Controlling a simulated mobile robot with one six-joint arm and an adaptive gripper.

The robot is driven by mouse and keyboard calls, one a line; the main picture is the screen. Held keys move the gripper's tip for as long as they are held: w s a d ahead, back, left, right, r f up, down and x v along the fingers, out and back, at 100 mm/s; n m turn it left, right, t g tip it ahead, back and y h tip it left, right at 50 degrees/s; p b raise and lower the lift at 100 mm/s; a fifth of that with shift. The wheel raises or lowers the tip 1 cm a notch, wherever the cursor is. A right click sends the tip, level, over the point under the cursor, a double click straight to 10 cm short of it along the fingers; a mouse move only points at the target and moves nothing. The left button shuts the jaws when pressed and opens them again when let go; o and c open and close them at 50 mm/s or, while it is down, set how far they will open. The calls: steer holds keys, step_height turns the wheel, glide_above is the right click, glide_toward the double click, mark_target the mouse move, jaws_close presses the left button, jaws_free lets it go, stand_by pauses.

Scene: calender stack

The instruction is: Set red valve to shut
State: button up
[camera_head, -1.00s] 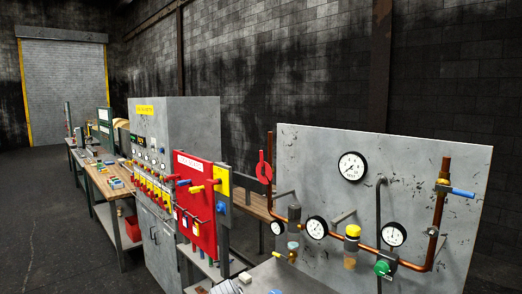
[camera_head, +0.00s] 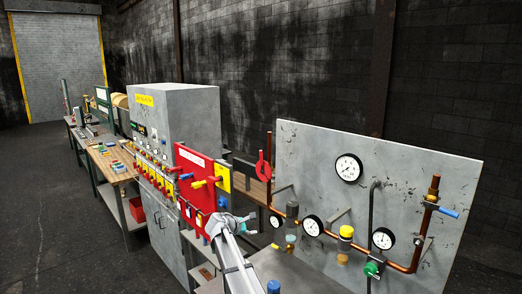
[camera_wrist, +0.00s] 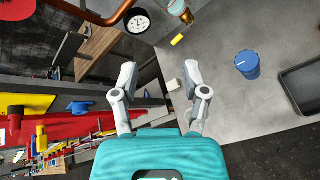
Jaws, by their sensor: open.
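The red valve (camera_head: 263,168) shows in the head view as a red handle on the left upright end of the copper pipe, in front of the grey panel (camera_head: 330,150). The handle looks roughly upright. A red round part (camera_wrist: 15,9), perhaps the same valve, is cut off at the top left of the wrist view. My gripper (camera_head: 238,222) is lower and left of the valve in the head view, beside the red lockout board. In the wrist view my gripper (camera_wrist: 158,82) has its fingers spread with nothing between them.
The red lockout board (camera_head: 196,205) with coloured handles stands left of my gripper. The copper pipe (camera_wrist: 108,17) and a gauge (camera_wrist: 136,20) are ahead. A blue cylinder (camera_wrist: 247,65) and a dark tray (camera_wrist: 301,84) are on the grey bench (camera_wrist: 220,88).

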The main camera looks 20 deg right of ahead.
mark_target(261, 156)
steer(key=w+d+r+n+t+h+p, duration=0.1)
steer(key=w+r+n+t+h+p, duration=0.1)
steer(key=w+r+n+p, duration=0.3)
steer(key=w+d+r+n+t+h+p, duration=0.1)
steer(key=w+r+n+p, duration=0.4)
steer(key=w+r, duration=0.6)
step_height(261, 156, up, 4)
steer(key=shift+w+d+r+t+h, duration=0.15)
steer(key=shift+w+d+t+h, duration=0.15)
steer(key=shift+t+h, duration=0.15)
steer(key=x, duration=1.3)
steer(key=shift+w+d, duration=0.2)
steer(key=shift+d, duration=0.15)
jaws_close()
